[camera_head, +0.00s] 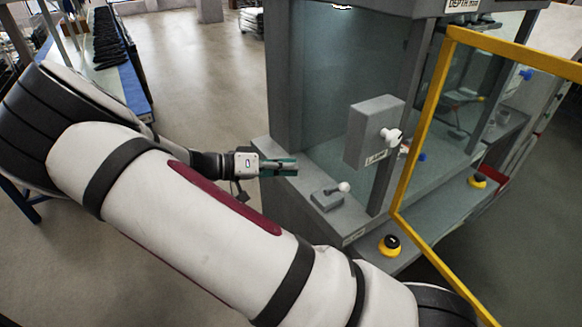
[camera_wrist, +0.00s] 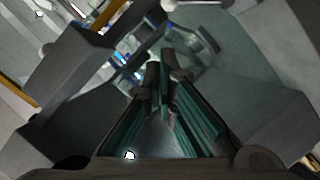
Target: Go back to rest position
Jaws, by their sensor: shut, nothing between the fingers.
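My gripper (camera_head: 292,167) shows in the head view at the end of my white arm, beside the left edge of the grey machine (camera_head: 292,205). Its green fingers also show in the wrist view (camera_wrist: 164,62), with their tips together and nothing between them. To the right of my gripper in the head view, a small lever with a white ball (camera_head: 344,187) stands on the machine's ledge. My gripper is apart from the lever.
A grey box with a white knob (camera_head: 390,136) is fixed to the machine. A yellow-framed door (camera_head: 416,150) stands at the right. Yellow-based buttons (camera_head: 390,246) sit along the front. A blue-edged table (camera_head: 130,85) is at the back left, with open floor (camera_head: 200,60) between.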

